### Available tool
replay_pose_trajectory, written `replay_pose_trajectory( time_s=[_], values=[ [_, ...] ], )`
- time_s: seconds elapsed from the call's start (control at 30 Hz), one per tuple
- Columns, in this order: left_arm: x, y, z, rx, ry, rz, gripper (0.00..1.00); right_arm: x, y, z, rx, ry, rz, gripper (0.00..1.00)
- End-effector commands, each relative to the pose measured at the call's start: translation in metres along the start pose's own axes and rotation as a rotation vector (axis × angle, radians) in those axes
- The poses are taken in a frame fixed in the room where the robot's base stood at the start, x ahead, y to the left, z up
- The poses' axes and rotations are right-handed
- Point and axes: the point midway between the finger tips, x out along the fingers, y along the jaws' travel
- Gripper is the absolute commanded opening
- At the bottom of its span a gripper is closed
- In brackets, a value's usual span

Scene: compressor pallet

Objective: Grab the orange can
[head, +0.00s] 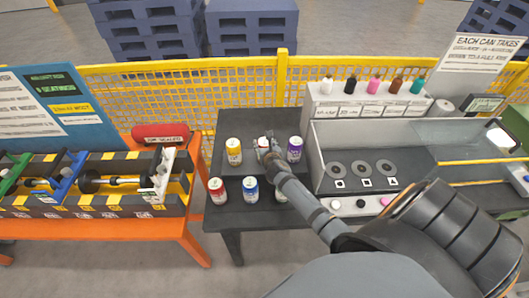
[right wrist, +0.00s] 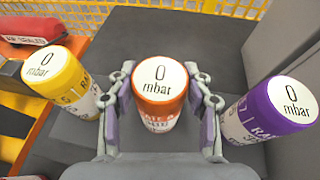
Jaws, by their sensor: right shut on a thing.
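The orange can (right wrist: 160,95) stands upright between the fingers of my right gripper (right wrist: 162,105) in the right wrist view. Its white top reads "0 mbar". The gripper is shut on it, with one finger on each side. In the head view the right gripper (head: 267,151) is over the black table's back row, and it and the arm hide most of that can. My left gripper is not in view.
A yellow can (head: 233,152) and a purple can (head: 294,150) flank the held can closely. Red (head: 217,191) and blue (head: 250,190) cans stand in front on the black table (head: 225,221). A grey station (head: 325,184) is at right, an orange bench (head: 120,228) at left.

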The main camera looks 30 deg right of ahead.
Motion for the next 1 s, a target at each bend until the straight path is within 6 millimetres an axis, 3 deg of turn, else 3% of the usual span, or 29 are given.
replay_pose_trajectory(
  time_s=[0.03, 0.2, 0.57, 0.73, 0.83, 1.0],
  values=[
    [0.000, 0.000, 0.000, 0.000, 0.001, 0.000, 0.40, 0.000, 0.000, -0.001, 0.000, 0.002, -0.001, 0.19],
    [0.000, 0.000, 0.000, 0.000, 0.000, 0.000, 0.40, 0.000, 0.000, -0.001, -0.001, 0.003, -0.001, 0.00],
    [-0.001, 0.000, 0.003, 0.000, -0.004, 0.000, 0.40, -0.001, 0.000, 0.002, 0.000, 0.001, -0.001, 0.00],
    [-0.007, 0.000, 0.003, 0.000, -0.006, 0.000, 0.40, -0.009, 0.000, 0.022, -0.001, -0.003, -0.001, 0.00],
    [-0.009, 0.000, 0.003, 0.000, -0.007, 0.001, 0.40, -0.023, -0.005, 0.037, -0.004, -0.003, -0.001, 0.00],
    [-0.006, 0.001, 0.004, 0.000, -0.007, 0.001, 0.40, -0.072, -0.026, 0.066, -0.013, -0.004, 0.002, 0.00]
  ],
)
